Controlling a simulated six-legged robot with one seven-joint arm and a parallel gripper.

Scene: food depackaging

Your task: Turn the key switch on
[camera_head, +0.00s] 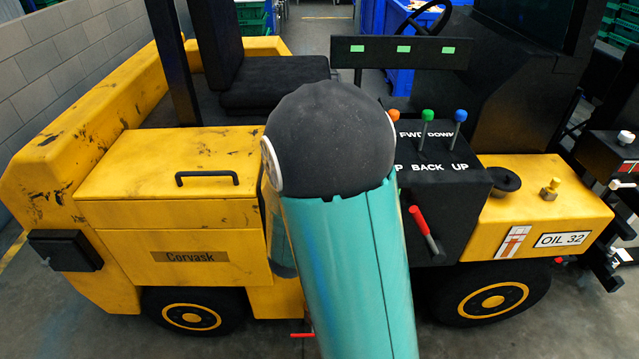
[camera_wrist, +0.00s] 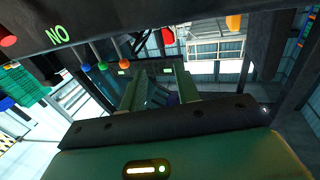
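No part is clearly recognisable as the key switch. A red-handled lever (camera_head: 420,225) sits on the side of the black control console (camera_head: 445,190) in the head view. In the wrist view, which looks upside down, a red part (camera_wrist: 8,40) shows at the left edge beside green lettering (camera_wrist: 57,35) that reads as an inverted "ON"; I cannot tell if it is the key. My gripper (camera_wrist: 158,88) shows with its two fingers apart and nothing visible between them. It is apart from the red part. In the head view my teal arm hides the gripper.
The console carries levers with orange (camera_head: 392,116), green (camera_head: 428,115) and blue (camera_head: 460,115) knobs. A yellow vehicle body (camera_head: 165,165) with a black handle (camera_head: 207,178) is at left. A yellow cap (camera_head: 550,188) stands at right. Grey floor is open in front.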

